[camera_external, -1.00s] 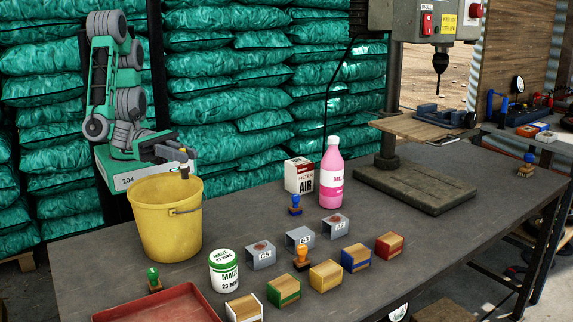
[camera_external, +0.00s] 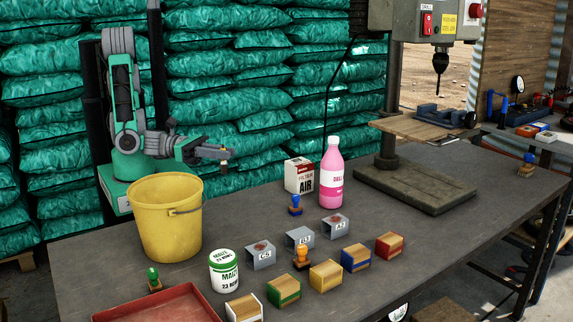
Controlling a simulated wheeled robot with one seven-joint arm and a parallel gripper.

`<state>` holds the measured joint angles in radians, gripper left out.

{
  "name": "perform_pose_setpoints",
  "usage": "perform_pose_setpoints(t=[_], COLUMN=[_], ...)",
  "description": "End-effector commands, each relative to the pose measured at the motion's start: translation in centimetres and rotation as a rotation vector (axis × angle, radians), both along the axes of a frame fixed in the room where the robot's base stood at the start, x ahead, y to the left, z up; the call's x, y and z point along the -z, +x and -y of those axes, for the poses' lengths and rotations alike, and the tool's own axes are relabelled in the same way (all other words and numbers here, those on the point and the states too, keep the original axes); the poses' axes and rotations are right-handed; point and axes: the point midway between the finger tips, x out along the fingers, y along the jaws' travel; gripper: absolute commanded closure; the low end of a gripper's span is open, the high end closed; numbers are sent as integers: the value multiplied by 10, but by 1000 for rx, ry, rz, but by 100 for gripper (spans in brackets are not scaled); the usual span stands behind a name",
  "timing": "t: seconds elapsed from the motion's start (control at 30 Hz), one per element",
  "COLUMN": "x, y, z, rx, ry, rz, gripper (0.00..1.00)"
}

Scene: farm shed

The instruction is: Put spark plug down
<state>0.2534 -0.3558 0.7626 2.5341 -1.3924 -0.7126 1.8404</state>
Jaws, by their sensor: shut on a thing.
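My gripper (camera_external: 222,153) is shut on the spark plug (camera_external: 224,166), a small brownish piece hanging below the fingertips. My arm reaches in from behind the table, and the gripper is right of the yellow bucket and above its rim. The spark plug is in the air over the back part of the table, apart from any surface. Its upper end is hidden by the fingers, and it is too small to make out in detail.
The yellow bucket (camera_external: 165,218) stands at the table's back left. The white air filter box (camera_external: 299,175) and pink bottle (camera_external: 332,173) are to the right. Stamps, grey holders, coloured blocks, a can (camera_external: 224,271) and a red tray (camera_external: 160,303) are in front. Dark tabletop (camera_external: 235,215) behind the can is bare.

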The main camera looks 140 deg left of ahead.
Motion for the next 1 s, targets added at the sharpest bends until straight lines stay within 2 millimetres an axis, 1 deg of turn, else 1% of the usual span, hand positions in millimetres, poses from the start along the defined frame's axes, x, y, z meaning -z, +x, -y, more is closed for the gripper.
perform_pose_setpoints(t=[0.03, 0.1, 0.47, 0.57, 0.8, 0.83, 0.9, 1.0], x=[2, -1, 1, 12, 40, 46, 68, 81], y=[-4, -2, 2, 17, 80, 88, 99, 113], z=[1, 4, 4, -4, -30, -33, -37, -41], rx=[13, 25, 30, 24, 25, 26, 28, 30], ry=[1, -1, -2, -2, -2, -1, -1, 0], rz=[-2, 3, 2, 1, 1, 1, 0, 1], gripper=[100, 100, 100, 100, 100, 100, 100, 100])
